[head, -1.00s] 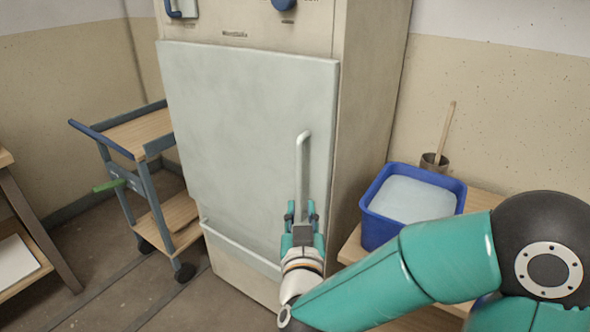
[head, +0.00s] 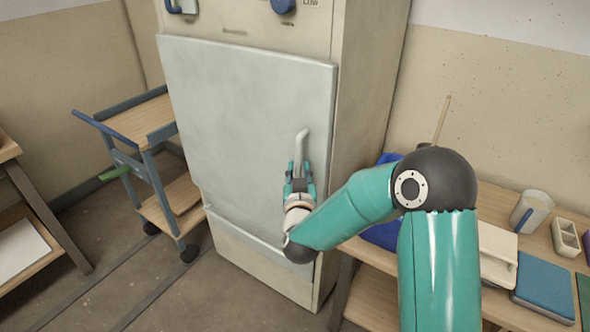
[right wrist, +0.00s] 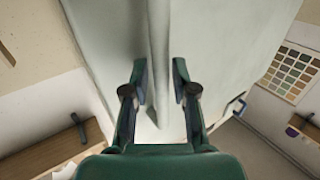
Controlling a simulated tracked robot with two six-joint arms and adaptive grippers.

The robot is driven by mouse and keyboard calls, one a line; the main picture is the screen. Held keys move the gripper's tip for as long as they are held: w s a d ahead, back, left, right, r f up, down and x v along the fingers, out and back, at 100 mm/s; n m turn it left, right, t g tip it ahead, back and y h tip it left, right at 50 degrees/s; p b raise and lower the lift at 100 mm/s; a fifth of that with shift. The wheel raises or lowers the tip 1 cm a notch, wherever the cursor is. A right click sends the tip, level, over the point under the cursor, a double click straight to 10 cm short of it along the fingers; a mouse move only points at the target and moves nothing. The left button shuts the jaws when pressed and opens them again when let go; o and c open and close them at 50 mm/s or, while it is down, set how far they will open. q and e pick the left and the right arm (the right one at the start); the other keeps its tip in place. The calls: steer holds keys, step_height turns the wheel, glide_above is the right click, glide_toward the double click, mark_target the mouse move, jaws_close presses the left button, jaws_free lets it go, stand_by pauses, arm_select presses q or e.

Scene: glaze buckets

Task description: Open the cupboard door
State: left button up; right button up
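The cupboard door (head: 245,110) is a pale grey-green panel on the tall cream cupboard (head: 362,80). It looks shut against the front. Its upright bar handle (head: 302,145) is near the door's right edge; the lower part is hidden by my right gripper. My right gripper (head: 300,172) is at the handle, one finger on each side. In the right wrist view, the fingers of my right gripper (right wrist: 160,80) are apart, with the handle (right wrist: 159,45) between them and small gaps showing. My left gripper is in neither view.
A blue-framed trolley (head: 143,122) stands left of the cupboard. The floor (head: 180,300) before the cupboard is clear.

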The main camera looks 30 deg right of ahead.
steer(key=shift+w+d, duration=0.15)
steer(key=shift+w, duration=0.05)
jaws_close()
